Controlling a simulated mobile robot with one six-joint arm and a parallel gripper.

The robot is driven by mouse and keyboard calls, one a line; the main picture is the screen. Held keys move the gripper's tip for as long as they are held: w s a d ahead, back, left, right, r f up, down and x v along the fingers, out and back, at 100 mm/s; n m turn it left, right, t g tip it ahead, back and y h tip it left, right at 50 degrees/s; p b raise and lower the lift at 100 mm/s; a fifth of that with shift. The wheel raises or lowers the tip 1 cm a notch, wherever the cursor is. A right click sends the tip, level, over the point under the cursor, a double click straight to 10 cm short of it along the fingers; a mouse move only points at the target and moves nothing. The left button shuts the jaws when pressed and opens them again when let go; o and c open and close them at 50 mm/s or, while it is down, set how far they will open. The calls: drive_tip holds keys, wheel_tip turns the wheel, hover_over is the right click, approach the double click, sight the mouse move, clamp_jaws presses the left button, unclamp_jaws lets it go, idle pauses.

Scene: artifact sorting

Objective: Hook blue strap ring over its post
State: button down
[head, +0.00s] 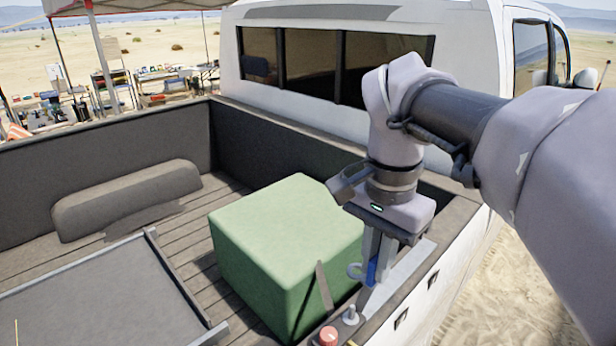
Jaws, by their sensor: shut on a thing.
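My gripper (374,282) points down over the right side rail of the truck bed. It is shut on the blue strap ring (371,270), whose blue part shows between the fingers. A pale grey-blue loop (353,271) sticks out to the left of the fingers. A short grey post (350,316) stands on the rail below and slightly left of the gripper. The ring is above the post and apart from it in this view. The fingers partly hide the ring.
A large green box (280,240) sits in the bed beside the rail, with a dark strip (324,286) at its near right side. A red knob (328,336) is next to the post. A grey tray-like panel (90,295) lies at left. The cab (470,50) stands behind my arm.

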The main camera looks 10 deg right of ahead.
drive_tip(key=shift+s+a, duration=0.1)
drive_tip(key=shift+s, duration=0.15)
drive_tip(key=shift+w, duration=0.1)
wheel_tip(320, 180, down, 8)
drive_tip(key=b, duration=0.5)
drive_tip(key=shift+r+b, duration=0.25)
drive_tip(key=shift+b, duration=0.1)
idle(0.3)
drive_tip(key=shift+f, duration=0.1)
idle(0.4)
drive_tip(key=shift+w+f+b, duration=0.1)
drive_tip(key=shift+f+b, duration=0.3)
drive_tip(key=shift+f, duration=0.25)
drive_tip(key=shift+f, duration=0.1)
drive_tip(key=shift+f+b, duration=0.7)
drive_tip(key=shift+f, duration=0.1)
